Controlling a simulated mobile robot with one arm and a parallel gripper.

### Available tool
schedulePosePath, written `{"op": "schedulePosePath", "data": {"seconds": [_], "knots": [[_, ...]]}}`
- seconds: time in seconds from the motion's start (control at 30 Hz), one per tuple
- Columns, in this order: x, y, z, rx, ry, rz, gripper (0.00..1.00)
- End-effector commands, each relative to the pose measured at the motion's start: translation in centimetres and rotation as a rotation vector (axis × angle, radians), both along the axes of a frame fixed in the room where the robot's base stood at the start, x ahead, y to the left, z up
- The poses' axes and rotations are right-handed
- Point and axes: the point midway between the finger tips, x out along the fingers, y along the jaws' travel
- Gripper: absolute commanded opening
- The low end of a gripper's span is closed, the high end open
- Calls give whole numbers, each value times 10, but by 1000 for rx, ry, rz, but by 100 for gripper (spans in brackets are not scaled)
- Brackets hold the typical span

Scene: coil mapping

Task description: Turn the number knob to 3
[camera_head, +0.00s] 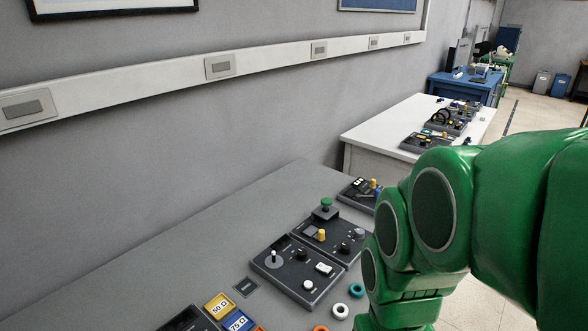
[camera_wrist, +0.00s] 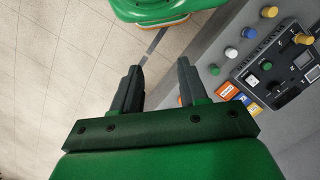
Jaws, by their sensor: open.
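A dark control panel (camera_head: 276,291) lies on the grey table in the head view, with a black knob (camera_head: 302,254), a white-topped lever and white buttons. The panel behind it carries another black knob (camera_head: 345,248) and a yellow knob (camera_head: 321,235). In the wrist view, a panel at the right edge shows a black knob (camera_wrist: 272,86). My gripper (camera_wrist: 159,65) is open and empty over the floor beside the table, well apart from the panels. The head view does not show its fingers.
Resistance cards (camera_head: 218,305) lie in front of the panels. A white table (camera_head: 375,158) with more panels stands behind. The grey wall (camera_head: 150,185) borders the left.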

Motion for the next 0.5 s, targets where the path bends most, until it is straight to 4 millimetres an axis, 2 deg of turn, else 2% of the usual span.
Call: {"op": "schedulePosePath", "data": {"seconds": [0.03, 0.1, 0.23, 0.5], "knots": [[0, 0, 0, 0, 0, 0, 50], [2, 0, 0, 0, 1, -2, 60], [17, 0, 4, -2, -1, -17, 60], [80, -2, 17, -4, -19, -85, 60]]}}
